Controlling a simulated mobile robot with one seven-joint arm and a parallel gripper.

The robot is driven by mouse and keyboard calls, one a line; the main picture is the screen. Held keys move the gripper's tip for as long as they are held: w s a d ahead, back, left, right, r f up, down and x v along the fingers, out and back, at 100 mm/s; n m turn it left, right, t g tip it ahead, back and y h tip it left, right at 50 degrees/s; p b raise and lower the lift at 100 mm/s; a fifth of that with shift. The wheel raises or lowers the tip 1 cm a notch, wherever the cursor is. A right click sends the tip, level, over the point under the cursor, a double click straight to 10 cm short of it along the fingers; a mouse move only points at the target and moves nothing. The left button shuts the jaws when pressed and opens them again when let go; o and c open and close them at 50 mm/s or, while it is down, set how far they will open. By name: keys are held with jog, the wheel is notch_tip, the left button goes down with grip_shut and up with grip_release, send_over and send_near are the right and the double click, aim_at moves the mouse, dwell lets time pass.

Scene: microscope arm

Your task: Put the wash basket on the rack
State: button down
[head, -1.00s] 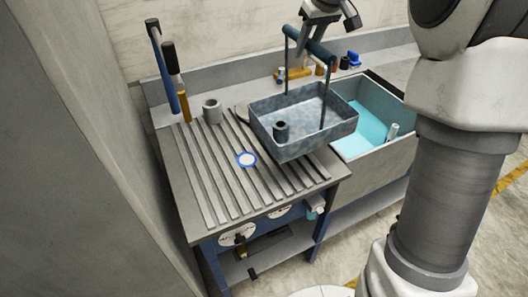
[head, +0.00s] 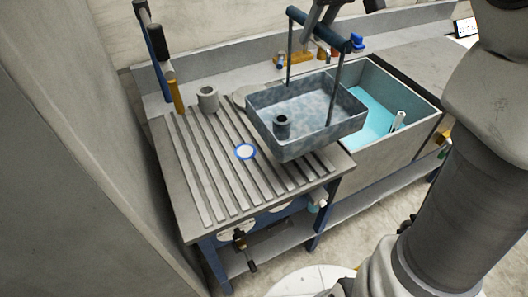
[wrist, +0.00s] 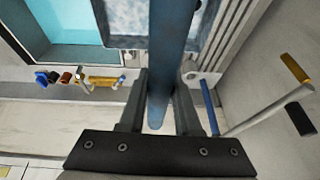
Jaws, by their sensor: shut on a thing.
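The wash basket (head: 340,112) is a blue-grey metal tray with a tall handle (head: 305,22). A small dark cylinder (head: 283,126) stands inside it. My gripper (wrist: 160,112) is shut on the blue handle bar in the wrist view. In the head view the gripper is mostly cut off at the top edge. The basket hangs roughly level over the right part of the ribbed rack (head: 206,178). I cannot tell how large the gap below it is. A white disc with a blue rim (head: 245,152) lies on the ribs.
A sink with turquoise liquid (head: 362,118) is right of the basket. Yellow taps (head: 293,57) are behind. The left ribs are clear.

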jog(key=shift+s, duration=0.95)
jog(key=shift+s+a+f, duration=0.1)
jog(key=shift+a, duration=0.15)
jog(key=w+a+f, duration=0.3)
jog(key=a+f, duration=0.7)
jog(key=shift+w+a+f+p, duration=0.25)
jog(key=shift+w+f+p, duration=0.1)
jog(key=shift+w, duration=0.05)
jog(key=shift+f, duration=0.15)
jog(key=c, duration=0.6)
grip_release()
